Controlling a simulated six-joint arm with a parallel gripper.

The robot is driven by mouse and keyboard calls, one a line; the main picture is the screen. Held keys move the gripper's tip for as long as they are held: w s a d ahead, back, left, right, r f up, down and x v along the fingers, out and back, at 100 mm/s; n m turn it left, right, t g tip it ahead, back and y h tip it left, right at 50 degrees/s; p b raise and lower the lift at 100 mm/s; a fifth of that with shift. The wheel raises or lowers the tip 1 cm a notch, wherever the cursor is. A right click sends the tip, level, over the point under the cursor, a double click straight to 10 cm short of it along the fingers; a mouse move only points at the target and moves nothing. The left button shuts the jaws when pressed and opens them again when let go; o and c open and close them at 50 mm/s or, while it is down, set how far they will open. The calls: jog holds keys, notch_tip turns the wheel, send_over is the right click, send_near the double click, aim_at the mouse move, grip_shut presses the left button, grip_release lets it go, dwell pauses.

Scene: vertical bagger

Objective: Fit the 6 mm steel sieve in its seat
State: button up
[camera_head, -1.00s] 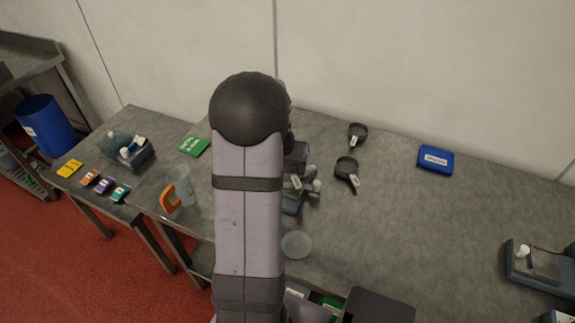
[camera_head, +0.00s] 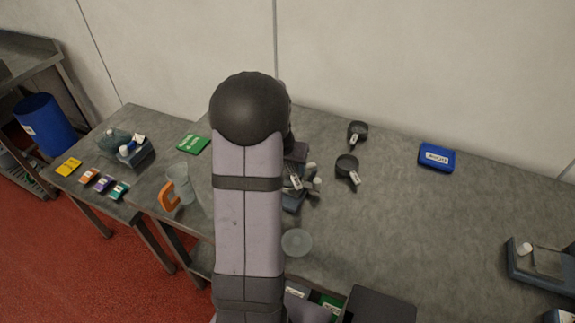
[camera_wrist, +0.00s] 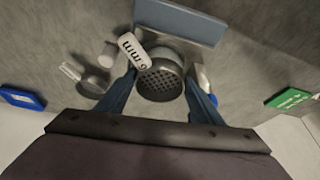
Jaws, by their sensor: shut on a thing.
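The 6 mm steel sieve (camera_wrist: 160,82) is a round metal cup with a perforated face and a white "6 mm" tag (camera_wrist: 133,50). In the wrist view it sits between the two blue fingers of my gripper (camera_wrist: 160,78), which is shut on it. A blue-grey block (camera_wrist: 178,20) lies just beyond the sieve; I cannot tell whether it is the seat or whether they touch. In the head view my arm hides most of the gripper, and a white tag (camera_head: 296,182) shows beside it above a dark blue block (camera_head: 293,203).
Two dark round pans with tags, one nearer (camera_head: 347,168) and one farther (camera_head: 357,133), stand right of my arm. A blue box (camera_head: 436,157) is farther right. A clear jug with an orange handle (camera_head: 178,187) and a clear disc (camera_head: 297,242) are nearby. The right tabletop is mostly clear.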

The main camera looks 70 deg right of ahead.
jog(key=shift+f, duration=0.1)
jog(key=o, duration=1.2)
jog(key=shift+s, duration=0.1)
jog(key=shift+o, duration=0.4)
jog(key=shift+w+r+p, duration=0.25)
jog(key=shift+r+p, duration=0.25)
jog(key=shift+r, duration=0.4)
jog(key=shift+o, duration=0.8)
jog(key=shift+p+v, duration=0.9)
jog(key=shift+v, duration=0.75)
jog(key=shift+p+v, duration=0.45)
jog(key=shift+v, duration=0.35)
jog(key=shift+s+a+r, duration=0.15)
jog(key=shift+s+a, duration=0.05)
jog(key=shift+a, duration=0.15)
